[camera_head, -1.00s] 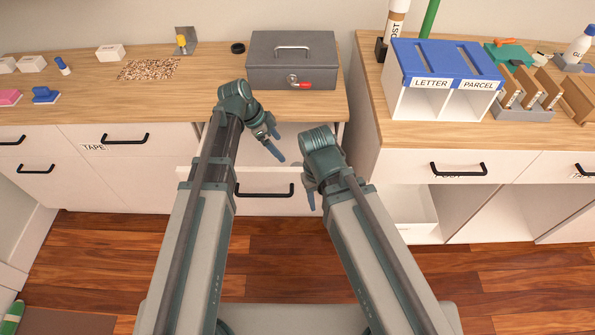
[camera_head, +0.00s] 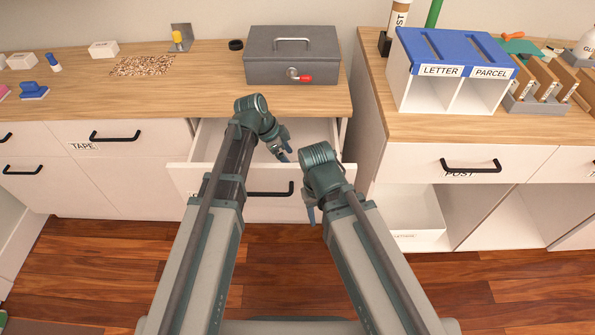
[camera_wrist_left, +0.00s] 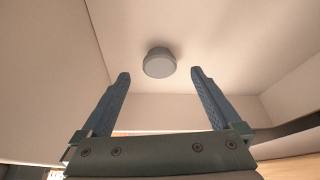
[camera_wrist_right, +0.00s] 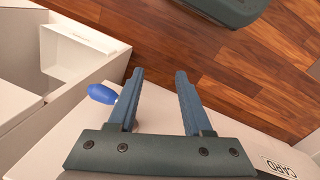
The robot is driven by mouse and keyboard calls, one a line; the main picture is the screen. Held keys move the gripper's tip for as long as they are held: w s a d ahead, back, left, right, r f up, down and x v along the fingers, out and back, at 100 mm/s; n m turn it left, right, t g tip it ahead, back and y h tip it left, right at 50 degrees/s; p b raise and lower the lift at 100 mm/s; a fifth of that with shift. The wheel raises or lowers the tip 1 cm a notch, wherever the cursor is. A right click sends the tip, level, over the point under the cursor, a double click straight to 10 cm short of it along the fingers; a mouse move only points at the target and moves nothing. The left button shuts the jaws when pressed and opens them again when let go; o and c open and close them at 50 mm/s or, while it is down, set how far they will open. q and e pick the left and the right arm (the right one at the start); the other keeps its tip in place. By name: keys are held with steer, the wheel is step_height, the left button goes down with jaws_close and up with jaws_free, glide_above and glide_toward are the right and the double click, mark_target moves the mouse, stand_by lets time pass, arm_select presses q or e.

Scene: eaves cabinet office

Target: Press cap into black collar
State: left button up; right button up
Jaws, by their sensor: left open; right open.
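A small round grey cap (camera_wrist_left: 159,62) lies on the floor of the open white drawer (camera_head: 212,140), seen in the left wrist view. My left gripper (camera_head: 284,152) is over the drawer, fingers pointing down into it. In its wrist view the open, empty fingers (camera_wrist_left: 160,85) stand either side of the cap's line, with the cap beyond their tips. A black ring (camera_head: 236,45), which looks like the black collar, sits on the counter left of the grey cash box. My right gripper (camera_head: 310,210) hangs in front of the drawer, open and empty (camera_wrist_right: 160,80).
The grey cash box (camera_head: 293,55) stands on the counter above the drawer. The drawer's walls surround my left fingers. A blue-topped letter and parcel sorter (camera_head: 402,90) is on the right counter. A small blue object (camera_wrist_right: 101,93) shows beside my right fingers. Wood floor is clear in front.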

arm_select(q)
steer(key=b+x, duration=0.3)
steer(key=x, duration=0.1)
steer(key=shift+d+f+b, duration=0.15)
steer(key=shift+f+b, duration=0.15)
steer(key=shift+r, duration=0.1)
steer(key=c, duration=1.4)
steer(key=shift+r, duration=0.15)
step_height(320, 180, up, 10)
steer(key=p, duration=1)
